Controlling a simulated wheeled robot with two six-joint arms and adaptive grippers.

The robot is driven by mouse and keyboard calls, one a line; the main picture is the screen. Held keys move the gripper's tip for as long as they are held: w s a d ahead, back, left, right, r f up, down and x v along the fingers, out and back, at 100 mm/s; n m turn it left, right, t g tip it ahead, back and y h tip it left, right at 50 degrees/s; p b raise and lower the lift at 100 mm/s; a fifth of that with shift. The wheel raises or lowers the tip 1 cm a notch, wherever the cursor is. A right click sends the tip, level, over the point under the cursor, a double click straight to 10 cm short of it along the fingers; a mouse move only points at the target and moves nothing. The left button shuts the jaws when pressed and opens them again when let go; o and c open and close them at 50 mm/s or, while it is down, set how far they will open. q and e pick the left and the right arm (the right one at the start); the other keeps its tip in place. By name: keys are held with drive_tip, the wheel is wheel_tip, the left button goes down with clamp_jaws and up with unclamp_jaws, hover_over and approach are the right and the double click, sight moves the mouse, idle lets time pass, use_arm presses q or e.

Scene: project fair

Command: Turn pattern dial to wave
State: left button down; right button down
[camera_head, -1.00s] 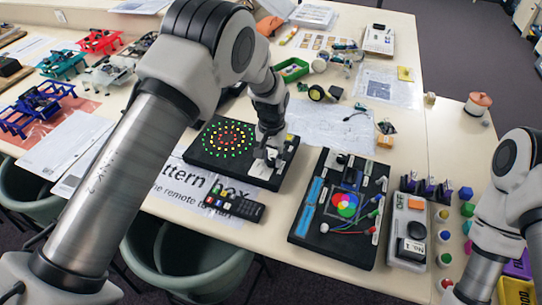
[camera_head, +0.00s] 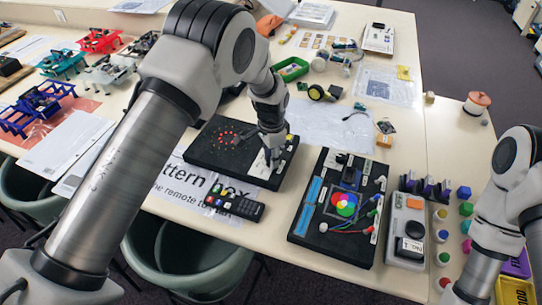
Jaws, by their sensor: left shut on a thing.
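The pattern box (camera_head: 215,162) is a flat black board lying on the table, left of centre. It carries a ring display (camera_head: 224,136) on which only some red lights show lit. A pale panel (camera_head: 256,170) is at the board's right end. My left gripper (camera_head: 271,158) reaches down onto this panel and is shut on the pattern dial, which the fingers hide. The dial's setting cannot be read. My right arm comes in at the right edge; its gripper is out of view.
A black remote (camera_head: 234,204) lies in front of the board on a printed sheet. A second black board with coloured discs (camera_head: 318,222) lies to the right, near a grey box (camera_head: 405,235). Papers and small gadgets lie behind.

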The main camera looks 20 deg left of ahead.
use_arm(q)
drive_tip(key=shift+f, duration=0.1)
idle(0.4)
drive_tip(key=c, duration=0.8)
unclamp_jaws()
drive_tip(key=shift+w, duration=0.1)
drive_tip(key=shift+c, duration=0.2)
drive_tip(key=shift+w+f, duration=0.15)
drive_tip(key=shift+w, duration=0.1)
wheel_tip(320, 180, up, 12)
drive_tip(key=shift+f, duration=0.1)
